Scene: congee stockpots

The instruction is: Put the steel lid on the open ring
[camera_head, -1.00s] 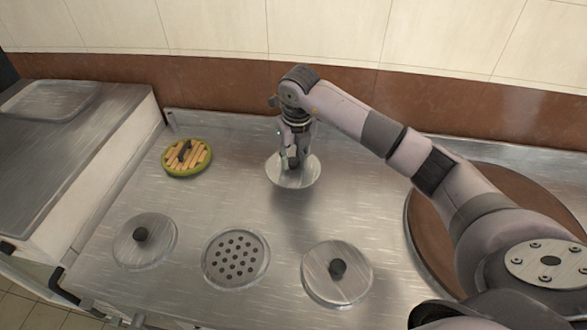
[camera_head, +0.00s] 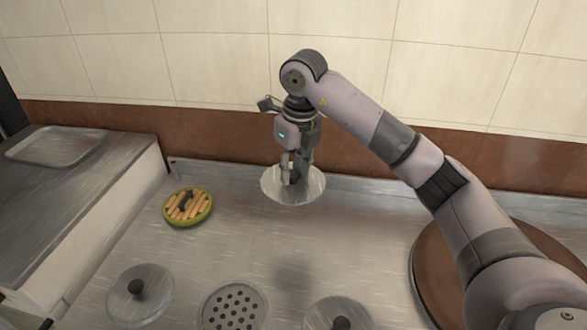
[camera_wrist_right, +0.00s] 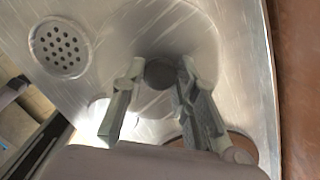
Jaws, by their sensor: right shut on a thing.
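The steel lid (camera_head: 282,196) is a round metal disc hanging from my right gripper (camera_head: 295,178). The fingers are shut on its dark knob, and the lid is in the air with its shadow on the counter below. In the right wrist view the lid (camera_wrist_right: 205,42) spreads behind the fingers, with the knob (camera_wrist_right: 160,73) between them. The open ring (camera_head: 233,305) is a round rim with a perforated plate inside and no lid on it. It lies in front of and left of the held lid, and also shows in the wrist view (camera_wrist_right: 60,48). My left gripper is out of view.
Lidded round openings flank the ring, one left (camera_head: 140,290) and one right (camera_head: 338,318), partly cut off. A large brown disc (camera_head: 428,275) is at right. A tray (camera_head: 57,146) sits on the left counter.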

